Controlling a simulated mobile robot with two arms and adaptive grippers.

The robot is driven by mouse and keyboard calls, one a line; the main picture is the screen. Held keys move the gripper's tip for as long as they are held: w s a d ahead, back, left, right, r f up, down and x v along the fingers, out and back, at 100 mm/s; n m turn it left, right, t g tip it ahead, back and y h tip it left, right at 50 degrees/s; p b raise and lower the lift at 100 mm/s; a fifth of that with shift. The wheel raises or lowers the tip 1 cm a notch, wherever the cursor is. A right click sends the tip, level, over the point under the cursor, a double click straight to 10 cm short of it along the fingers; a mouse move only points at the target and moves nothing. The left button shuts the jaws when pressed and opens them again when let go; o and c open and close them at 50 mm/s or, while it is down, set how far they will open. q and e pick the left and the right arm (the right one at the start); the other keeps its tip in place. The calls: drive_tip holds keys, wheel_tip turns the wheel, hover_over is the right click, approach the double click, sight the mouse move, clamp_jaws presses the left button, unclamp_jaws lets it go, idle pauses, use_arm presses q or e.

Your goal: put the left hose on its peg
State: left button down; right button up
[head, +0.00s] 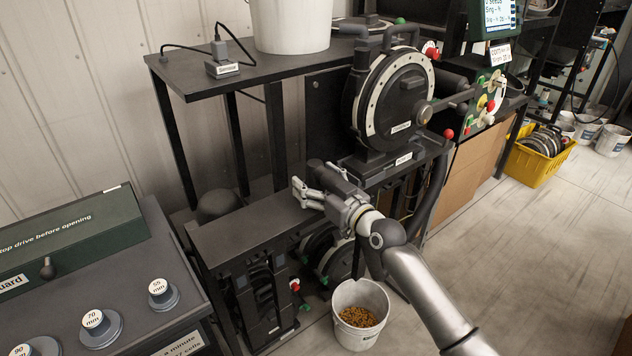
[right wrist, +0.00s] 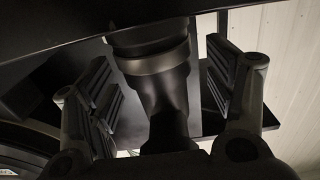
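My right gripper (head: 308,194) reaches in from the lower right, over the low black bench in front of the seed meter (head: 392,100). In the right wrist view its two fingers (right wrist: 160,80) stand apart. A dark tube (right wrist: 165,95) with a grey collar lies between them, with gaps at both sides. I cannot tell for sure whether it is the left hose. A black hose (head: 433,192) hangs at the right side of the meter's stand. I cannot make out the peg. My left gripper is not in view.
A white bucket of orange seed (head: 361,318) stands on the floor below my right arm. The black bench (head: 235,240) is under the gripper. A dark shelf (head: 205,82) carries a white bin (head: 288,25). A yellow crate (head: 530,168) stands at right; the floor before it is clear.

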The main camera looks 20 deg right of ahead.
drive_tip(key=shift+f, duration=0.15)
drive_tip(key=shift+s+d, duration=0.1)
drive_tip(key=shift+s, duration=0.15)
drive_tip(key=v, duration=1.1)
drive_tip(key=shift+s, duration=0.25)
drive_tip(key=shift+d, duration=0.1)
